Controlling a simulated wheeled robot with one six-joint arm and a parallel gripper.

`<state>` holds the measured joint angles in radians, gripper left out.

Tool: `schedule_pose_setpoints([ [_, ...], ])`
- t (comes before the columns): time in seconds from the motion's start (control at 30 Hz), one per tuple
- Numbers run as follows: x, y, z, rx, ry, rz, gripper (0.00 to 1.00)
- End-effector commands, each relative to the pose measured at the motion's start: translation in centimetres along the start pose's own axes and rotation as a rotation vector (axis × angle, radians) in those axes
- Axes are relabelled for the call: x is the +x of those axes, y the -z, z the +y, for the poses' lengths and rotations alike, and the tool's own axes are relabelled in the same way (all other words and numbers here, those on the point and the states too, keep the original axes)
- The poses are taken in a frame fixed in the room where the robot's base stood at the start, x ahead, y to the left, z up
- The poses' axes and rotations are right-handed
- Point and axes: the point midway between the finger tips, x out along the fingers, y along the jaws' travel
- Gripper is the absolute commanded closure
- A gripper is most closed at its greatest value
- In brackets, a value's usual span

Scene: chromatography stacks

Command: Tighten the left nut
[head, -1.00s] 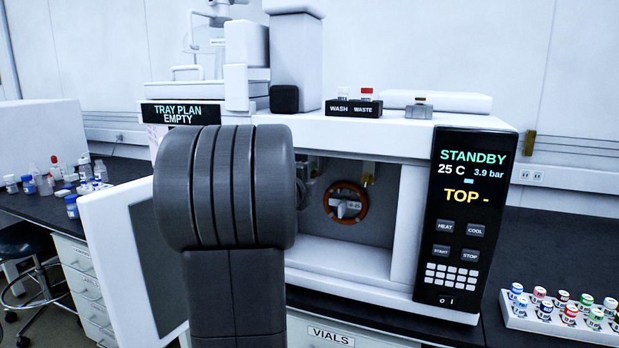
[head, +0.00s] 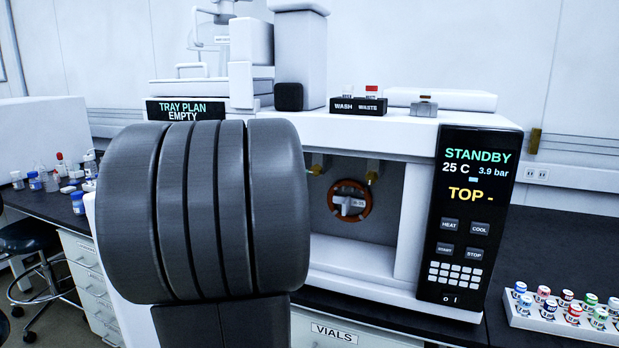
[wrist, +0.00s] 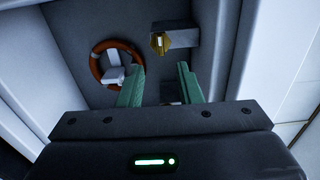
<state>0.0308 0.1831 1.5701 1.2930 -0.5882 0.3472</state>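In the head view, two brass nuts show under the top of the open oven bay. The left nut (head: 318,163) is close beside my dark arm, which covers part of the bay. The right nut (head: 371,177) is above the ring's right side. In the wrist view, one brass nut (wrist: 160,42) sits on a grey block beyond my fingers; I cannot tell which nut it is. My gripper (wrist: 160,84) has its two green fingers apart, with a gap between them. A small part low in that gap is too dark to identify. My fingers are hidden in the head view.
A brown coil ring (head: 351,201) hangs on the bay's back wall; it is left of my fingers in the wrist view (wrist: 116,64). The bay's white side walls bound the space. The display panel (head: 470,215) and a vial rack (head: 560,325) stand to the right.

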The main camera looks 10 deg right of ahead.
Motion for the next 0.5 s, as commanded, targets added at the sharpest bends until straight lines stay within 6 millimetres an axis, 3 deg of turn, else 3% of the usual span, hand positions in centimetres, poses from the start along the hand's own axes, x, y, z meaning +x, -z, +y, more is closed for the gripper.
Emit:
schedule_pose_setpoints([
  [0.2,-3.9,-0.1,-0.1,0.0,0.0,-0.002,0.68],
  [0.5,-5.5,0.0,0.1,0.0,-0.001,0.001,0.68],
])
